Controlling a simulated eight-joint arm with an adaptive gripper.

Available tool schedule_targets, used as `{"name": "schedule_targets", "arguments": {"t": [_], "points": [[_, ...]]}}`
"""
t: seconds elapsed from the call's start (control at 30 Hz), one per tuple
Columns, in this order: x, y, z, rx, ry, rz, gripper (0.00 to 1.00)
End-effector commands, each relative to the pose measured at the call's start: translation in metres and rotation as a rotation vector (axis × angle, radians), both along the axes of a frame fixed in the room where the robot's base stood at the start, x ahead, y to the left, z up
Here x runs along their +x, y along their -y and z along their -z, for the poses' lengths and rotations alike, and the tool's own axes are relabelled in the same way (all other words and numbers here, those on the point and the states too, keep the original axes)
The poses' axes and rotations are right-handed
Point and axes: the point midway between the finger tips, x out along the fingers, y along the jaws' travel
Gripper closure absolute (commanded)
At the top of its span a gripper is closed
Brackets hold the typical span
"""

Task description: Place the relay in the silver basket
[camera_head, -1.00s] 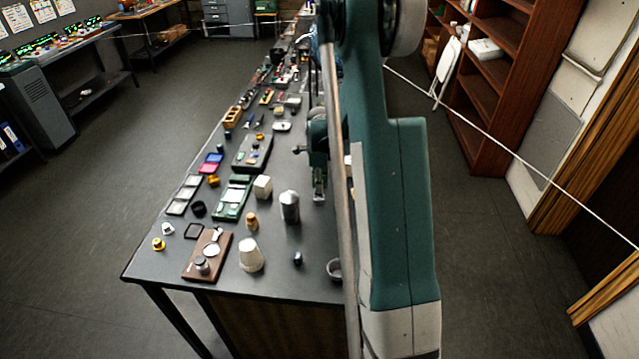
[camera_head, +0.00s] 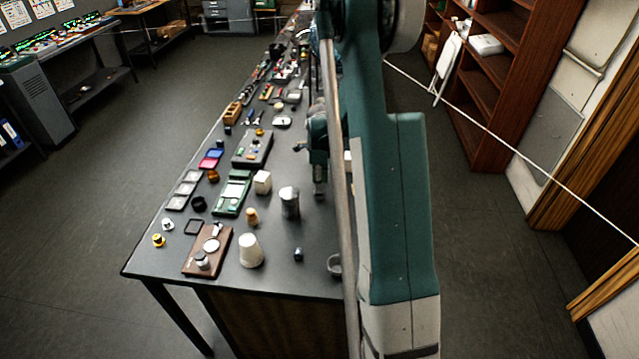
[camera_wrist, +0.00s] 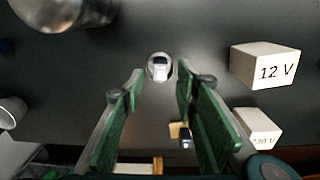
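My gripper (camera_head: 319,188) hangs over the table beside my arm in the head view. In the wrist view its two green fingers (camera_wrist: 160,84) are apart, with a clear gap between the tips. A small round silver piece with a pale, dark-marked top (camera_wrist: 160,68) shows between the tips; I cannot tell whether it is the relay. A white block marked "12 V" (camera_wrist: 262,66) lies to its right. A grey, open round vessel (camera_head: 335,264), possibly the silver basket, stands near the table's front edge, partly hidden by my arm.
A silver canister (camera_head: 290,203), a white cup (camera_head: 250,250), a white cube (camera_head: 262,182) and a small dark blue item (camera_head: 298,254) stand nearby. A brown board (camera_head: 222,245) and green tray (camera_head: 232,194) lie left. Bare table surrounds the blue item.

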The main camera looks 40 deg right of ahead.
Motion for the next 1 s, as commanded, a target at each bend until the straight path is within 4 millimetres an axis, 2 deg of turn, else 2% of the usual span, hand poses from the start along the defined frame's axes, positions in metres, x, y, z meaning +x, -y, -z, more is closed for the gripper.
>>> {"name": "schedule_targets", "arguments": {"t": [0.47, 1.0], "points": [[0.0, 0.0, -0.005, 0.0, 0.0, 0.0, 0.7], [0.0, 0.0, -0.058, 0.0, 0.0, 0.0, 0.7]]}}
